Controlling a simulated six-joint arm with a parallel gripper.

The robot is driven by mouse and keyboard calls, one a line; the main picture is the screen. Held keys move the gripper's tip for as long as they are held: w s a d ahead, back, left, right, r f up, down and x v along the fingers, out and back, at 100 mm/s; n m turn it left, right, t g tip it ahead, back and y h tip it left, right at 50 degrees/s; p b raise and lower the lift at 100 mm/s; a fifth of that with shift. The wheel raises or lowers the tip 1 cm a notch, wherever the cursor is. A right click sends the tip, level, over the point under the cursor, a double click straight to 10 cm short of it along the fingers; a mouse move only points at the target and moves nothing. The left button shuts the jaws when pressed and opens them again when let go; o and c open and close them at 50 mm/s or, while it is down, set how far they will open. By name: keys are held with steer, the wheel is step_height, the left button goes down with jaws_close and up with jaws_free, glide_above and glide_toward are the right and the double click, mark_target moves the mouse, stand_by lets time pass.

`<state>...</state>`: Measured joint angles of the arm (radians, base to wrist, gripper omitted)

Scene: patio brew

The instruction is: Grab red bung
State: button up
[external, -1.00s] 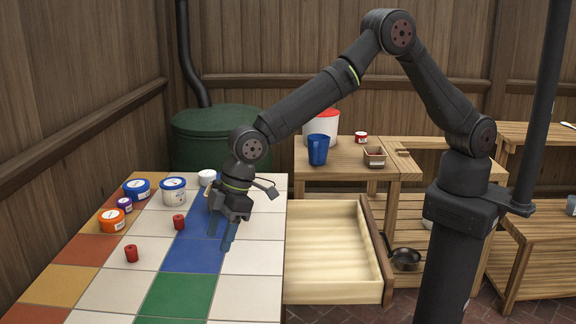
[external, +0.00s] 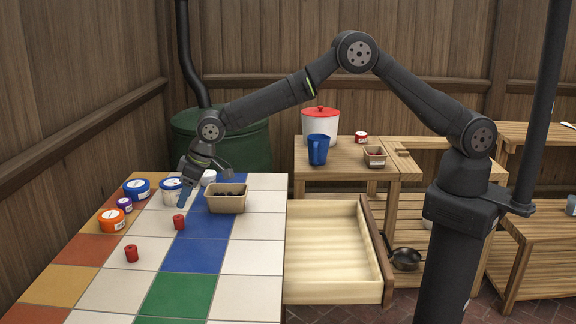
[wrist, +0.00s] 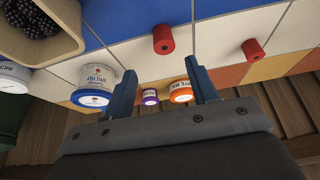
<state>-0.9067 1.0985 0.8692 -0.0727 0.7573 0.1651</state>
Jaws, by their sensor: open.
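Two red bungs stand on the tiled table. The farther red bung (external: 179,222) is on a white tile near the blue strip, and the nearer red bung (external: 131,253) is forward and left of it. In the wrist view the bungs show at upper centre (wrist: 163,39) and at upper right (wrist: 253,49). My gripper (external: 183,194) is open and empty. It is tilted, above the table beside the white tub with the blue rim, behind the farther bung. In the wrist view its two fingers (wrist: 163,90) are spread apart, and both bungs lie beyond the fingertips.
A white tub (external: 171,190), a blue-lidded tub (external: 137,188), a small purple tub (external: 125,205) and an orange tub (external: 112,219) stand at left. A tan box of dark berries (external: 226,203) sits right of my gripper. An open drawer (external: 335,290) lies right of the table.

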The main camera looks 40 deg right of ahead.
mark_target(178, 217)
steer(key=x, duration=0.2)
steer(key=shift+a+f, duration=0.1)
steer(key=shift+f, duration=0.2)
steer(key=shift+s+x, duration=0.15)
steer(key=shift+x, duration=1.2)
steer(key=shift+s+x, duration=0.1)
steer(key=shift+x, duration=1.25)
steer(key=shift+a, duration=0.15)
steer(key=c, duration=1)
steer(key=shift+r, duration=0.1)
steer(key=shift+c, duration=0.2)
